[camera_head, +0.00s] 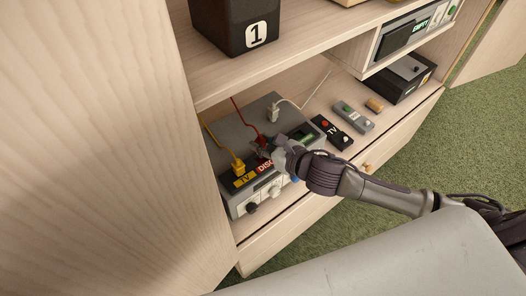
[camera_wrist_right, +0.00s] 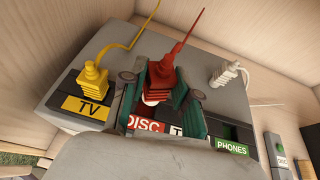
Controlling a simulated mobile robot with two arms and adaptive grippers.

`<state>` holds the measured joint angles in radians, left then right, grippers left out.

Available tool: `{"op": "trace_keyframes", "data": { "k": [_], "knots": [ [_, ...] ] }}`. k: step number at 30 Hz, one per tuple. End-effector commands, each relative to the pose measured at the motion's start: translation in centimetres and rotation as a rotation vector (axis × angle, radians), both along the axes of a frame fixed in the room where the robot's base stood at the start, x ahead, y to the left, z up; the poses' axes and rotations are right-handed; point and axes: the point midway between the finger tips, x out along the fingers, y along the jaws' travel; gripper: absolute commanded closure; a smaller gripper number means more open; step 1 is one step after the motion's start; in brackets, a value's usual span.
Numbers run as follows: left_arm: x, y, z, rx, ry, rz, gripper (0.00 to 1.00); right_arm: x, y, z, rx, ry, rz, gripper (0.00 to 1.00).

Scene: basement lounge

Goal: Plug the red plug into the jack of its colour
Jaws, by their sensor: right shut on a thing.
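The red plug (camera_head: 262,141) with its red cord is above the front part of the grey box (camera_head: 240,133). My right gripper (camera_head: 268,150) is shut on it; in the right wrist view the red plug (camera_wrist_right: 167,84) shows between the two fingers (camera_wrist_right: 165,98). The plug stands just behind the red DISC label (camera_wrist_right: 145,124), also seen in the head view (camera_head: 265,166). The fingers and plug mostly hide the jack there, so I cannot tell whether the plug is in it. My left gripper is not in view.
A yellow plug (camera_wrist_right: 95,80) stands at the yellow TV label (camera_wrist_right: 87,107). A white plug (camera_wrist_right: 224,75) is at the box's back right, behind the green PHONES label (camera_wrist_right: 231,146). Remotes (camera_head: 332,131) lie right of the box. A shelf (camera_head: 290,62) overhangs it; a cabinet door (camera_head: 110,150) stands left.

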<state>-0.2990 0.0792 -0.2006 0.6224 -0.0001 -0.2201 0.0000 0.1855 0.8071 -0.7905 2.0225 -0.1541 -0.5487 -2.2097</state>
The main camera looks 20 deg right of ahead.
Motion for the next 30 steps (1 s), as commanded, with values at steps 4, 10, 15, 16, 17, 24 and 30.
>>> {"op": "trace_keyframes", "data": {
  "k": [4, 10, 15, 16, 17, 24, 30],
  "knots": [
    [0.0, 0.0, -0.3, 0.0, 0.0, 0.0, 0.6, 0.0, 0.1, -1.3, 0.001, 0.004, -0.001, 1.0],
    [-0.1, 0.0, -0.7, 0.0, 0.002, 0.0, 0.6, 0.0, 0.1, -4.1, 0.003, 0.003, -0.002, 1.0],
    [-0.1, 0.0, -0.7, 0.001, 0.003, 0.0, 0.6, 0.0, 0.0, -4.1, 0.0, 0.0, 0.0, 1.0],
    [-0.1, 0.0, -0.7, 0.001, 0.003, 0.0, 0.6, 0.0, 0.0, -4.1, 0.0, 0.0, 0.0, 1.0],
    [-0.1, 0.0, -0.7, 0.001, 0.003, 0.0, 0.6, 0.0, 0.0, -4.1, 0.0, 0.0, 0.0, 1.0],
    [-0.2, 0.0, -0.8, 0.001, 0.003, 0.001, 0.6, 0.0, 0.0, -4.4, 0.0, 0.002, 0.0, 0.55],
    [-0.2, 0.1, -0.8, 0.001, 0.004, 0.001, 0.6, 0.0, 0.0, -4.4, 0.0, 0.001, 0.0, 0.45]
  ]
}}
